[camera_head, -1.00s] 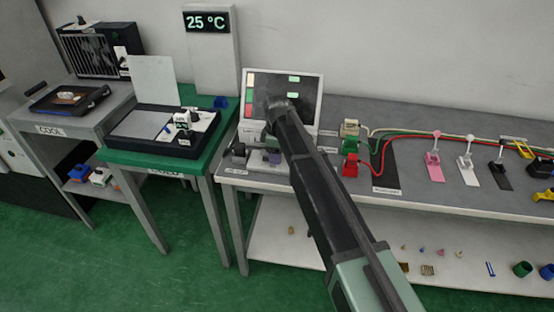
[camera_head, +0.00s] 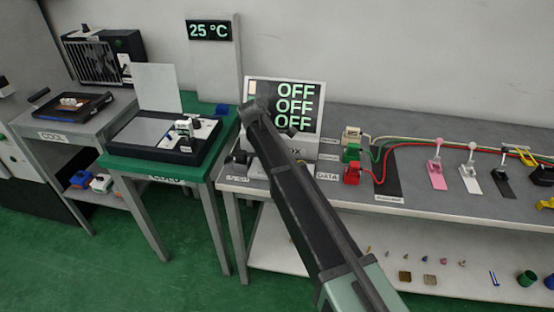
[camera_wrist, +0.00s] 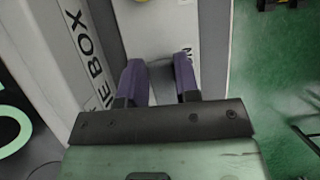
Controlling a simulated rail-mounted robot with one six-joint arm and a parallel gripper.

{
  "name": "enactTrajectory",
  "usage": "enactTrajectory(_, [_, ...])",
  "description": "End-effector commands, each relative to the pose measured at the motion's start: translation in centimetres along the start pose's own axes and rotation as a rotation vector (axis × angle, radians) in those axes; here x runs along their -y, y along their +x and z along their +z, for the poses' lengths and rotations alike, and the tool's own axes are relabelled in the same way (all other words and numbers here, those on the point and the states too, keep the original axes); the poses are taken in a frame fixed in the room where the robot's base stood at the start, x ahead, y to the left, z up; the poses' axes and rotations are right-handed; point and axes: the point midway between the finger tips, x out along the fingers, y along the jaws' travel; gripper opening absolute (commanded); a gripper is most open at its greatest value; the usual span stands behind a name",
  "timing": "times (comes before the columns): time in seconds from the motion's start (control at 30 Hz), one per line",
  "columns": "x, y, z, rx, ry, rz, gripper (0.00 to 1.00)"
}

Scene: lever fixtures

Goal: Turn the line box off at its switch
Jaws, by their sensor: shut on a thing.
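The line box (camera_head: 310,145) stands on the grey bench, its screen (camera_head: 295,106) showing OFF three times in green. Its label, partly hidden in the head view, also shows along the box side (camera_wrist: 88,55) in the wrist view. My gripper (camera_wrist: 159,66) has two purple fingers at the box's edge, above a pale plate with a partly covered label. The fingers are shut on the switch, which is mostly hidden between and beyond them. In the head view my arm covers the front left of the box and most of the gripper.
Cream, green and red plugs (camera_head: 351,155) with cables sit right of the box. Pink, white and black levers (camera_head: 469,168) stand farther right. A green table (camera_head: 160,167) with a tray is at left. The lower shelf (camera_head: 380,262) holds small parts.

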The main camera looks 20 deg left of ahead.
Motion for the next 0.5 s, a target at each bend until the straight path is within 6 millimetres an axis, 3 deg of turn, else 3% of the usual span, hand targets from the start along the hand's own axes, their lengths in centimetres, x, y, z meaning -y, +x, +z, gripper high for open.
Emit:
enactTrajectory(0.17, [0.03, 0.0, 0.05, -0.002, 0.0, 0.0, 0.06])
enactTrajectory(0.2, [0.04, 0.01, 0.05, -0.002, 0.0, -0.001, 0.33])
enactTrajectory(0.3, [0.03, 0.01, 0.05, -0.003, 0.0, -0.001, 0.48])
enactTrajectory(0.37, [0.02, 0.01, 0.05, -0.003, 0.0, -0.001, 0.55])
enactTrajectory(0.5, [0.02, 0.01, 0.05, -0.004, 0.0, 0.0, 0.55])
